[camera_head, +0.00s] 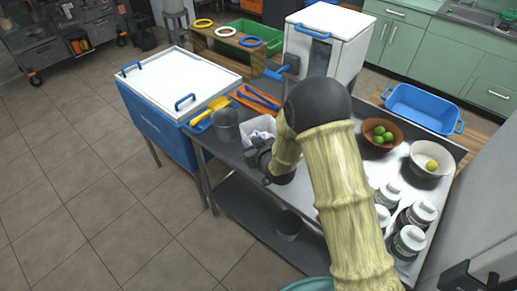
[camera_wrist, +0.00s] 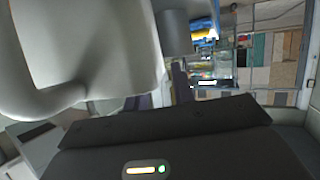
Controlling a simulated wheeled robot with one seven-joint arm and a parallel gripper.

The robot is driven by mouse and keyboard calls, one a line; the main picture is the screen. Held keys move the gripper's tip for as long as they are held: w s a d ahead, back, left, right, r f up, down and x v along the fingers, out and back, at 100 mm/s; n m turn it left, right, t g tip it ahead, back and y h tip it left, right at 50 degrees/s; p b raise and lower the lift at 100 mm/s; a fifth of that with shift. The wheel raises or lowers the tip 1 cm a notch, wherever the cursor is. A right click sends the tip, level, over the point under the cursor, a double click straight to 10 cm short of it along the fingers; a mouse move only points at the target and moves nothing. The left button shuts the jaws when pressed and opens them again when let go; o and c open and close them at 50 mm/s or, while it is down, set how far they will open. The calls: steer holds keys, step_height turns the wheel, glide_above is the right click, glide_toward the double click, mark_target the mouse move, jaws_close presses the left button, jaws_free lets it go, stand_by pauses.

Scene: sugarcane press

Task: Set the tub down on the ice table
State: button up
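A blue tub (camera_head: 425,108) with a handle at each end stands at the right in the head view, upright, beyond the metal table and apart from my gripper. I cannot tell for sure which surface is the ice table. My gripper (camera_head: 266,170) is low over the left part of the metal table, partly hidden by my arm. In the wrist view its dark body fills the bottom. A large pale rounded vessel with a loop handle (camera_wrist: 85,50) is close at the left there. I cannot tell whether the fingers touch anything.
The metal table (camera_head: 235,158) holds a grey bucket (camera_head: 226,124), a white container (camera_head: 258,128), a bowl of limes (camera_head: 382,134), a bowl with a lemon (camera_head: 431,161) and several jars. A blue chest with a white lid (camera_head: 180,80) stands left. Floor at the left is clear.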

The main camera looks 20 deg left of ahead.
steer(key=b+v, duration=0.1)
steer(key=v, duration=1.1)
steer(key=shift+b, duration=0.4)
steer(key=shift+w, duration=0.1)
steer(key=d+r+m+g+h, duration=0.15)
steer(key=d+m+h, duration=0.4)
steer(key=d, duration=1.15)
steer(key=s+d+r+m+g+h, duration=0.2)
steer(key=s+d+g, duration=0.4)
steer(key=s+d, duration=0.6)
steer(key=shift+s+d+m+h, duration=0.15)
steer(key=shift+d+m+h, duration=0.1)
steer(key=shift+m+h, duration=0.7)
steer(key=shift+a+r, duration=0.1)
